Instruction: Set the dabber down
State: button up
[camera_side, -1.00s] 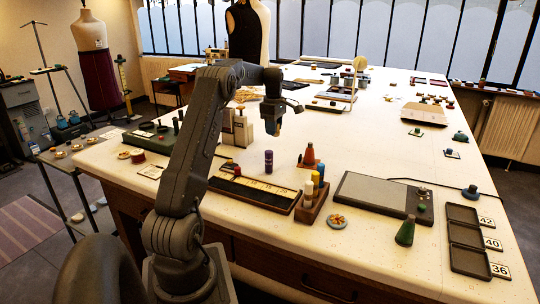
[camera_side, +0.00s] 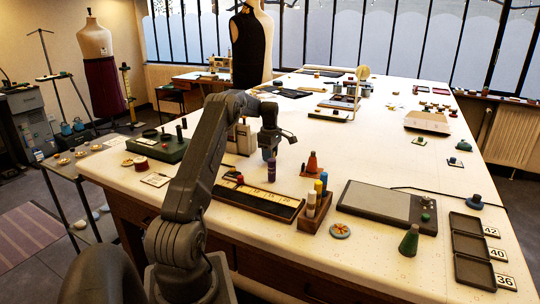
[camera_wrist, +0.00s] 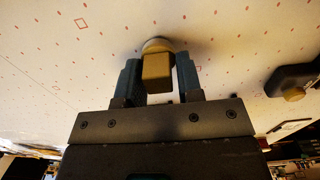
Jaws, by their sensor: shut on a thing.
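In the wrist view, my gripper (camera_wrist: 160,80) is shut on the dabber (camera_wrist: 157,72), an ochre block with a pale rounded end. The pale end points toward the white tabletop with red marks (camera_wrist: 82,22). I cannot tell whether it touches the surface. In the side view, my gripper (camera_side: 268,152) points down, low over the table. A dark purple bottle (camera_side: 271,172) stands in front of it in the picture, and the dabber is not clearly visible there.
A long board with pale squares (camera_side: 262,199) and a wooden rack of bottles (camera_side: 314,215) are in front. An orange-red cone (camera_side: 312,163) stands to the right. A dark object with an ochre knob (camera_wrist: 293,94) is right in the wrist view. Bare table lies behind the gripper.

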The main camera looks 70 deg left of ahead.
jog(key=shift+f, duration=0.15)
jog(key=o, duration=0.9)
